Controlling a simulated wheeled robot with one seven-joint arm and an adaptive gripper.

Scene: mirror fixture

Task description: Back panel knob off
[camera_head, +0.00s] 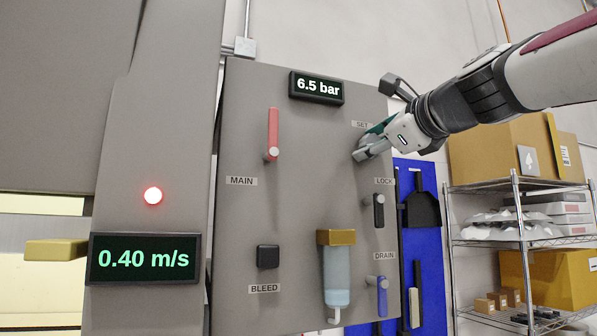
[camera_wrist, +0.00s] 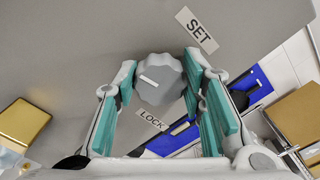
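The grey scalloped knob (camera_wrist: 160,80) with a white pointer line is on the panel beside the SET label (camera_wrist: 196,30). In the wrist view it sits between the two teal-padded fingertips of my gripper (camera_wrist: 159,66). The fingers stand apart, one on each side, with little room around the knob; I cannot tell whether either touches it. The pointer line is slightly tilted in this view. In the head view my gripper (camera_head: 360,152) is at the panel's upper right, just below the SET label, and hides the knob. The grey panel (camera_head: 245,120) has a 6.5 bar display (camera_head: 316,87).
The panel also carries a red MAIN lever (camera_head: 272,134), black LOCK handle (camera_head: 379,211), blue DRAIN handle (camera_head: 382,296), black BLEED button (camera_head: 268,256) and a brass-topped filter bowl (camera_head: 337,275). A wire shelf (camera_head: 520,240) with boxes stands at right.

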